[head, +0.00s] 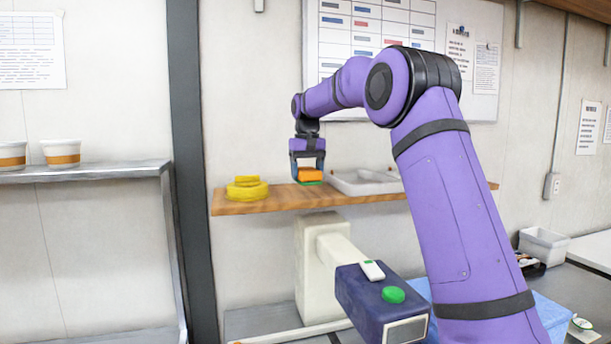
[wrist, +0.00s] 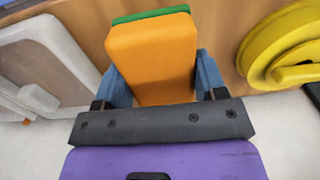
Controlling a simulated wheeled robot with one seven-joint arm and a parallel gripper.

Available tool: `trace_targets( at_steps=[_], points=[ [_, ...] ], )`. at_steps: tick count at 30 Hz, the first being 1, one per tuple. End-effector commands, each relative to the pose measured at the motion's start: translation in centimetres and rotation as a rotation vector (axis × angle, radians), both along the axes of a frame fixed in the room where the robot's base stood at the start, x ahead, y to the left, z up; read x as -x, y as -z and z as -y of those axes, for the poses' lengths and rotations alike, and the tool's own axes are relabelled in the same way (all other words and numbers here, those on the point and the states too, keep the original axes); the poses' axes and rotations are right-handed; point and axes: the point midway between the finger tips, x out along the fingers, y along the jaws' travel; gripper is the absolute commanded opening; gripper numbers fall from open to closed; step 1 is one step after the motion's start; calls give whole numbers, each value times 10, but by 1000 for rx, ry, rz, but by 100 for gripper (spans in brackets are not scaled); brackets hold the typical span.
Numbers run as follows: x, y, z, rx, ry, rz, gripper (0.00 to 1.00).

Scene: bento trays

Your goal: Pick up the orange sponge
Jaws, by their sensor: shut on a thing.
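The orange sponge (head: 311,174) has a green layer on its underside. In the head view it is between the fingers of my gripper (head: 308,168), at the wooden shelf. In the wrist view the sponge (wrist: 152,55) fills the space between the two blue fingers of my gripper (wrist: 155,80), which are shut on its sides. The green layer shows along its far edge. I cannot tell whether the sponge still touches the shelf.
The wooden shelf (head: 290,198) holds a yellow coiled thing (head: 247,189) left of my gripper and a white tray (head: 350,186) right of it. A dark blue box-shaped machine (head: 375,308) with a green button stands below. Cups (head: 61,153) sit on a metal shelf at the left.

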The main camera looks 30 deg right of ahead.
Motion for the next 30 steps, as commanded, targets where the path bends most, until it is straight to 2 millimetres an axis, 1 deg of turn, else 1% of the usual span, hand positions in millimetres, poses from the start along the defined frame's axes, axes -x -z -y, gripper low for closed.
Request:
trace_targets(
  at_steps=[5, 8, 15, 21, 25, 30],
  points=[
    [23, -2, -4, 1, 0, 0, 39],
    [39, -4, -8, 1, 0, 1, 39],
    [86, -8, -17, 0, 0, 1, 39],
    [117, -11, -24, 0, 0, 0, 39],
    [130, -12, -26, 0, 0, 0, 39],
    [138, -12, -28, 0, 0, -1, 39]
  ],
)
